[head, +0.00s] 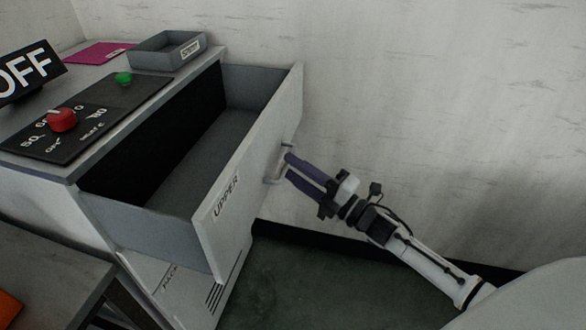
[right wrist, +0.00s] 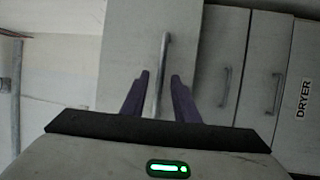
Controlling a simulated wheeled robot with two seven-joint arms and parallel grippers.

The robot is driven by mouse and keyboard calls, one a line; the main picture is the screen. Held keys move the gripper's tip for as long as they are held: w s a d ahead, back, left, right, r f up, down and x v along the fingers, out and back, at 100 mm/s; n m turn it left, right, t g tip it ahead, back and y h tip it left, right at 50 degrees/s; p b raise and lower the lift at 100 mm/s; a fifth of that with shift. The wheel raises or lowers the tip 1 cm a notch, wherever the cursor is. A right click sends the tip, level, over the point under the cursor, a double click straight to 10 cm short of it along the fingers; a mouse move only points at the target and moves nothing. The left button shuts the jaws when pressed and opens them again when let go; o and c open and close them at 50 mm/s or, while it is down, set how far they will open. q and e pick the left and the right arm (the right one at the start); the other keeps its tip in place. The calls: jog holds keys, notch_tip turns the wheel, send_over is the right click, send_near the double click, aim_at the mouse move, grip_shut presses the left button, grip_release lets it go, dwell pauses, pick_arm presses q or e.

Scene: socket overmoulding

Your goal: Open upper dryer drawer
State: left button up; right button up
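The upper dryer drawer (head: 262,165), a white front labelled UPPER with a grey tray behind it, stands pulled far out of the cabinet. Its inside looks empty. Its bar handle (head: 281,166) is on the outer face; it also shows in the right wrist view (right wrist: 163,65). My right gripper (head: 288,166) is at the handle with its purple fingers apart. In the right wrist view the fingertips lie on either side of the bar, with gaps to it. My left gripper is not in view.
The dryer top (head: 65,165) bears a control panel with a red knob (head: 62,119) and a green button (head: 124,78), an OFF sign, a grey tray (head: 168,50) and a magenta sheet. A wall stands close behind the drawer. Dark floor (head: 310,280) lies open below my right arm.

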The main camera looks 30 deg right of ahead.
jog(key=v, duration=0.9)
jog(key=shift+s+d+b, duration=0.2)
jog(key=shift+s+b, duration=0.1)
jog(key=shift+s, duration=0.05)
jog(key=s+a+f+m+g+h, duration=0.2)
jog(key=s+a+f+m+g, duration=0.3)
jog(key=s+a+f+m, duration=0.3)
jog(key=s+a+f+m+g+h, duration=0.2)
jog(key=s+a+f+m+g, duration=0.3)
jog(key=f, duration=0.9)
jog(key=s+a+m, duration=0.3)
jog(key=s+m, duration=0.2)
jog(key=m, duration=0.1)
jog(key=shift+s+a+f+m+h, duration=0.15)
jog(key=shift+s+a+m+h, duration=0.15)
jog(key=shift+s+h, duration=0.1)
jog(key=shift+d, duration=0.1)
